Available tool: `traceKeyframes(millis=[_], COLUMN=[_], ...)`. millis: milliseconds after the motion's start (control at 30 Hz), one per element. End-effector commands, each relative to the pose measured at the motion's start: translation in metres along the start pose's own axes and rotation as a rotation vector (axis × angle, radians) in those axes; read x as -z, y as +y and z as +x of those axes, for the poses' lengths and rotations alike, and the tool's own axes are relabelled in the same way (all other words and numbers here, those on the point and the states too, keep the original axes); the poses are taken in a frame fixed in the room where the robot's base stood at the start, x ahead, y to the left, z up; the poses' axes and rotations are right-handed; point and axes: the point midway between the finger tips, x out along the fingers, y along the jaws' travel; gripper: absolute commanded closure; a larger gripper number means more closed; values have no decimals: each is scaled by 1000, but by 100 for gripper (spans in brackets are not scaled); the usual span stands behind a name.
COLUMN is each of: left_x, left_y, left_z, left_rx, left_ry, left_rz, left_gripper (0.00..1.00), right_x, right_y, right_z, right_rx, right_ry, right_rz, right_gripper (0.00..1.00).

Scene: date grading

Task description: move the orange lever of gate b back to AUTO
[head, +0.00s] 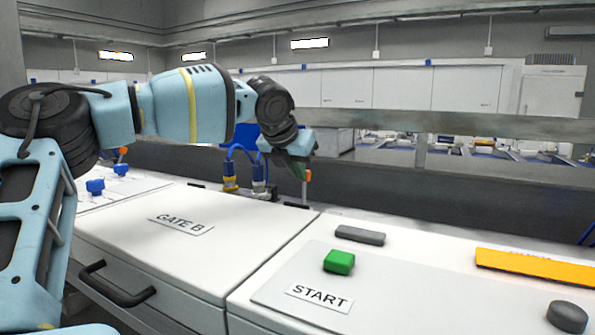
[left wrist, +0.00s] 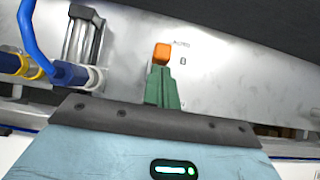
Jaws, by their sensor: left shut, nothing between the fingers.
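The orange lever (head: 308,175) of gate b stands behind the white GATE B cover (head: 145,245). In the left wrist view its orange knob (left wrist: 161,53) shows against a metal plate (left wrist: 222,72), with a small AUTO marking to the right of the knob and a second mark below that. My left gripper (head: 300,170) is shut and empty, with its green fingers right beside the lever. In the left wrist view the fingertips (left wrist: 161,70) overlap the lower side of the knob and hide the lever's shaft. I cannot tell whether they touch it. My right gripper is out of view.
Blue and yellow hose fittings (head: 230,180) stand left of the lever. A START panel with a green button (head: 339,262), an orange-yellow bar (head: 535,266) and a dark knob (head: 567,317) lies at front right. A black handle (head: 115,285) projects from the cabinet front.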

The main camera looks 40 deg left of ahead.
Motion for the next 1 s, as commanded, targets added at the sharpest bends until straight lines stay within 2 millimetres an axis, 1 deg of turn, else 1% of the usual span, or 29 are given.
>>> traceKeyframes(millis=[200,333,467,567,1000], left_x=[-14,-24,-29,-30,-25], left_y=[-1,-1,0,0,0], left_z=[16,22,22,22,21], left_rx=[-2,-1,-1,-1,0], left_ry=[9,7,3,0,5], left_rz=[-1,0,0,1,1], left_gripper=[100,100,100,100,100], right_x=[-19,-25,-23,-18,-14], right_y=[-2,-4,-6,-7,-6], right_z=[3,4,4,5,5], right_rx=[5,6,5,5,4], right_ry=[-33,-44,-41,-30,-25], right_rz=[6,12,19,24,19], right_gripper=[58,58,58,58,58])
